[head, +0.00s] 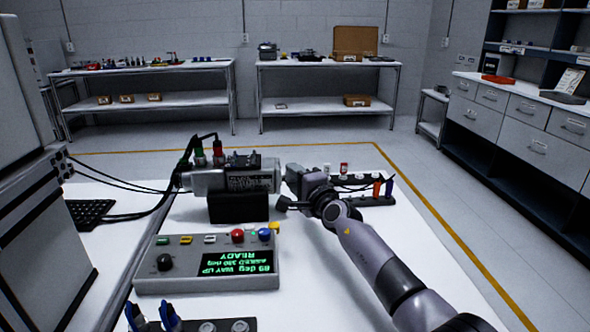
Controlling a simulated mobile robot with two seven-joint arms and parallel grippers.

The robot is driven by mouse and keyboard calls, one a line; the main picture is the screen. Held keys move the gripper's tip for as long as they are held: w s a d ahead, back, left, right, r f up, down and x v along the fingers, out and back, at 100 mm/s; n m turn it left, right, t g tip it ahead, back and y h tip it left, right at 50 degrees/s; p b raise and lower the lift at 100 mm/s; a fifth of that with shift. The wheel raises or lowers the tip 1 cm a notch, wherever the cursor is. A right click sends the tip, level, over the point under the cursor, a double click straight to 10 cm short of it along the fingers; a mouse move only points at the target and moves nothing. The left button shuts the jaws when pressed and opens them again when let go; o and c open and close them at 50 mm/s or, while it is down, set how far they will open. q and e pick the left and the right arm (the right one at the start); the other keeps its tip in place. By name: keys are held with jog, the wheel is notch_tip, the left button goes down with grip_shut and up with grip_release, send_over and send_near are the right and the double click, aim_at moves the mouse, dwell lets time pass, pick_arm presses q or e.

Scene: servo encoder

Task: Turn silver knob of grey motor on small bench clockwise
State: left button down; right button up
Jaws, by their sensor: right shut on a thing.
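The grey motor (229,180) lies on its side on a black block (238,208) on the white bench (200,309). Red and green connectors and black cables are at its left end. My right gripper (287,190) is at the motor's right end, shut on the silver knob there. The gripper hides most of the knob, so its turned angle cannot be seen. My left gripper is not in view.
A grey control box (208,284) with colored buttons and a lit green display stands in front of the motor. The display text appears upside down. A black rack (365,199) with small items stands behind my right arm. A keyboard (88,212) is at left.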

jog(key=shift+r+m+g+h+p, duration=0.4)
jog(key=shift+g+p, duration=0.9)
jog(key=shift+p, duration=2.15)
jog(key=shift+w+g+p, duration=0.1)
jog(key=shift+g+p, duration=0.3)
jog(key=shift+d+m+g, duration=0.1)
jog(key=shift+m+g, duration=0.2)
jog(key=shift+f+g+b, duration=0.15)
jog(key=shift+g+b, duration=0.45)
jog(key=shift+m+b, duration=0.3)
jog(key=shift+g+h, duration=0.3)
jog(key=o, duration=1)
jog(key=shift+o, duration=0.2)
